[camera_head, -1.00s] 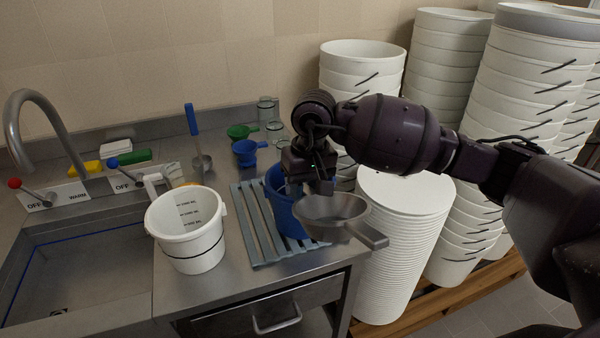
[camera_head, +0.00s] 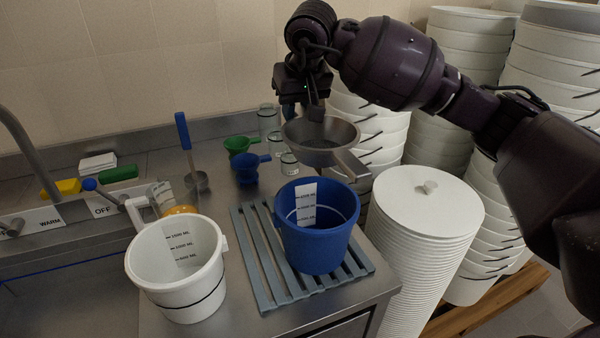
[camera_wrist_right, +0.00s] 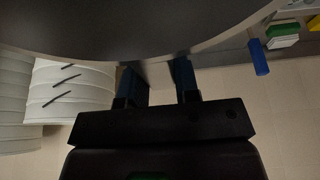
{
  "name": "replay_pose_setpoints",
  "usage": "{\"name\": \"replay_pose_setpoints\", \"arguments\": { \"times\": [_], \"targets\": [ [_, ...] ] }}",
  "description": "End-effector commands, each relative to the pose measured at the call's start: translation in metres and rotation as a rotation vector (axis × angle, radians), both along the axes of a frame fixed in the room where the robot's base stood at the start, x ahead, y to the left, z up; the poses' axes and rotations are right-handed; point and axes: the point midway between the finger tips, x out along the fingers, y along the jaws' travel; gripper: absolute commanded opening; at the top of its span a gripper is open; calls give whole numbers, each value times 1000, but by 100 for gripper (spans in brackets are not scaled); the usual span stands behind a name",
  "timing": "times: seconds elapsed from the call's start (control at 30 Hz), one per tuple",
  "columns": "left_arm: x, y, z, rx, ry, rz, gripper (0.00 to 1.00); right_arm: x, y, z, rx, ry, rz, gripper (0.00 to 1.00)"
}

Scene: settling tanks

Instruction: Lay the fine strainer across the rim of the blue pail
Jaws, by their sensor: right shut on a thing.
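The fine strainer (camera_head: 322,154), a grey metal bowl with a flat handle, is held in the air above the blue pail's back rim in the head view. My right gripper (camera_head: 303,112) is shut on its far edge, opposite the handle, which points toward the front right. The blue pail (camera_head: 318,250) stands upright and open below, with a white measuring scale inside. A gap shows between strainer and pail in the picture. In the right wrist view, the strainer's dark round underside or bowl (camera_wrist_right: 140,25) fills the top, at my gripper's fingers (camera_wrist_right: 160,82). My left gripper is out of view.
The blue pail stands on a grey slatted rack (camera_head: 262,270) near the counter's right edge. A white pail (camera_head: 180,285) stands to its left. Tall stacks of white buckets and lids (camera_head: 428,205) stand right of the counter.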

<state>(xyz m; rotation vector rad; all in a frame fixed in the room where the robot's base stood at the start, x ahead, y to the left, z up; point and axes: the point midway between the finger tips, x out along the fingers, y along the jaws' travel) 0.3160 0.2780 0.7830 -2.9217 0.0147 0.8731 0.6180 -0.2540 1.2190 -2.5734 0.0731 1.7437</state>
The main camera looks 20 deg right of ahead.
Motion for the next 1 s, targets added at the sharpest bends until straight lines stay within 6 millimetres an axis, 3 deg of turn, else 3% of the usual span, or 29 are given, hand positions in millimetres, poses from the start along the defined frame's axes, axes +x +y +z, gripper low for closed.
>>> {"name": "replay_pose_setpoints", "arguments": {
  "times": [0.2, 0.4, 0.73, 1.0],
  "targets": [
    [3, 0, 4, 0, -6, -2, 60, -1, 0, -49, 2, 5, -1, 2],
    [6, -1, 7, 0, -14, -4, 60, -1, 0, -86, 1, 3, -1, 2],
    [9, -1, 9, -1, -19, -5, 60, 0, 0, -109, 1, 2, 0, 2],
    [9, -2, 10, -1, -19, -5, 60, 0, 0, -142, 1, 1, -1, 2]
  ]
}}
